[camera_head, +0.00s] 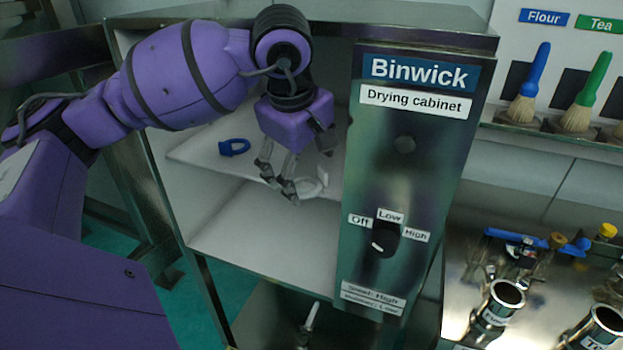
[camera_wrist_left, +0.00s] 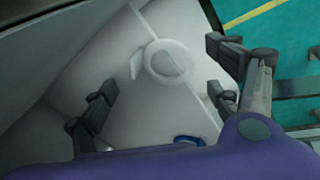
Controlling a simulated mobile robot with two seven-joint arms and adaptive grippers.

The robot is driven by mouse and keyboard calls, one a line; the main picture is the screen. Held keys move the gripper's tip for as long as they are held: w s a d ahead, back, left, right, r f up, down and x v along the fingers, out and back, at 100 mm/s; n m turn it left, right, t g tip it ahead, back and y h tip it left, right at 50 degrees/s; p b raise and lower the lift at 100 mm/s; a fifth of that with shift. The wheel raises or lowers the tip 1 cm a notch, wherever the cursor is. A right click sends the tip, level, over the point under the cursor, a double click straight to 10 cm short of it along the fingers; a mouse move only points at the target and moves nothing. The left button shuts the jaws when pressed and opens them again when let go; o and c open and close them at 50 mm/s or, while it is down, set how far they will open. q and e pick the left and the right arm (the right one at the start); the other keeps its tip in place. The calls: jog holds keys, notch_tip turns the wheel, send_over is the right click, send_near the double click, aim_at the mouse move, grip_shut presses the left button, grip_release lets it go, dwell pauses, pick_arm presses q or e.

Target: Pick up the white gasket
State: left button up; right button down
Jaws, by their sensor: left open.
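The white gasket (camera_head: 312,186) is a ring with a small tab, lying on the white upper shelf of the drying cabinet. In the left wrist view the gasket (camera_wrist_left: 168,62) lies ahead of and between the open fingers. My left gripper (camera_head: 286,180) is open and empty. It reaches into the cabinet from above, and its fingers partly cover the gasket in the head view. In the left wrist view the fingers (camera_wrist_left: 165,100) stand on either side, apart from the gasket. My right gripper is not in view.
A blue gasket (camera_head: 234,147) lies on the same shelf (camera_head: 200,150), left of the gripper. The cabinet's control panel (camera_head: 405,150) stands close to the right of the gripper. Brushes hang at the upper right, and metal pipe parts (camera_head: 497,308) stand at the lower right.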

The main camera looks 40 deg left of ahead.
pick_arm(q)
jog(key=shift+x, duration=1.05)
jog(key=shift+w, duration=0.1)
jog(key=c, duration=0.9)
jog(key=shift+r, duration=0.1)
jog(key=shift+r, duration=0.1)
